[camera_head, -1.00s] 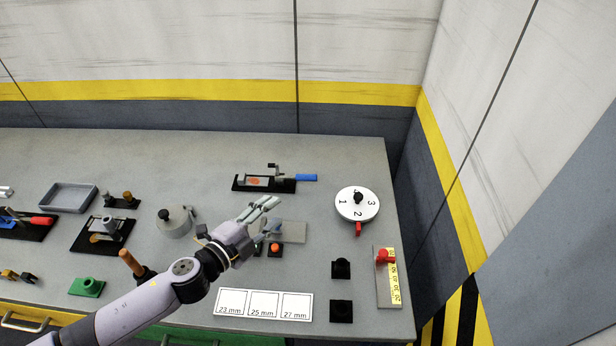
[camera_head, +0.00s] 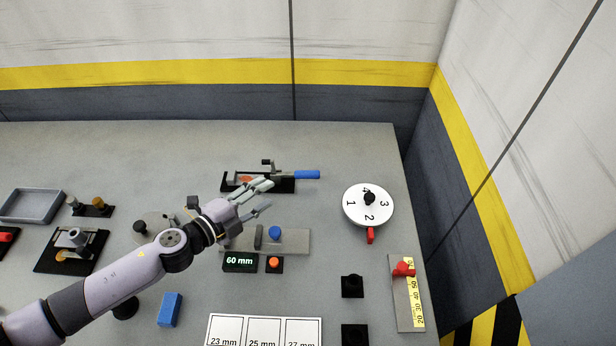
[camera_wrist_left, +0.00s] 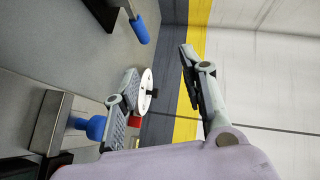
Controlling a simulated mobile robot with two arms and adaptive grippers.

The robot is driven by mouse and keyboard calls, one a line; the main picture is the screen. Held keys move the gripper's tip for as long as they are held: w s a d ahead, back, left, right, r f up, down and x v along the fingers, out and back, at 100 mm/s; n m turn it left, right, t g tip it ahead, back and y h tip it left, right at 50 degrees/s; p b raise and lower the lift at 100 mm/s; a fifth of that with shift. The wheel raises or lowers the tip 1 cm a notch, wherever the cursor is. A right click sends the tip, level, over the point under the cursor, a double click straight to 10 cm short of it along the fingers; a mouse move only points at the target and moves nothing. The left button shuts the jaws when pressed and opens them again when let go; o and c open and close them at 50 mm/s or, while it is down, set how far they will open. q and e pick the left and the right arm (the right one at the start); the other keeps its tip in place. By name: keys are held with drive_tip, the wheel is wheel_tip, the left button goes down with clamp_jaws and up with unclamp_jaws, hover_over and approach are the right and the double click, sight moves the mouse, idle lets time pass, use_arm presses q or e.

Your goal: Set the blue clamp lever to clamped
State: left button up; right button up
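The blue clamp lever (camera_head: 306,174) sticks out to the right from a black-based clamp fixture (camera_head: 229,182) near the back of the bench. It also shows at the top of the left wrist view (camera_wrist_left: 140,29). My left gripper (camera_head: 267,197) is open and empty, its fingers spread. In the head view it is in front of the fixture and left of the lever's handle, and it covers part of the fixture. The fingers do not touch the lever in the left wrist view. My right gripper is in neither view.
A white numbered dial (camera_head: 352,212) with a red pointer stands right of the lever. A grey plate (camera_head: 295,241) with a blue knob (camera_head: 275,232) lies below the gripper. A 60 mm display (camera_head: 240,262) and orange button (camera_head: 274,264) are in front. The bench behind the fixture is clear.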

use_arm(q)
wheel_tip(320, 180, down, 4)
drive_tip(key=b, duration=0.2)
drive_tip(key=shift+r+b, duration=0.1)
drive_tip(key=shift+b, duration=0.25)
drive_tip(key=shift+w, duration=0.15)
drive_tip(key=shift+w+d, duration=0.15)
approach(306, 178)
drive_tip(key=shift+w+d+r, duration=0.1)
drive_tip(key=shift+w+r, duration=0.05)
drive_tip(key=shift+r, duration=0.05)
drive_tip(key=b+x, duration=0.3)
drive_tip(key=x, duration=0.6)
drive_tip(key=shift+w+d+f, duration=0.2)
drive_tip(key=shift+d+f, duration=0.05)
drive_tip(key=shift+w+d, duration=0.45)
drive_tip(key=shift+w, duration=0.1)
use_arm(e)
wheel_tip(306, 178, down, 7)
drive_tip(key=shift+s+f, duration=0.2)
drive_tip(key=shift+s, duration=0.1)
use_arm(q)
clamp_jaws()
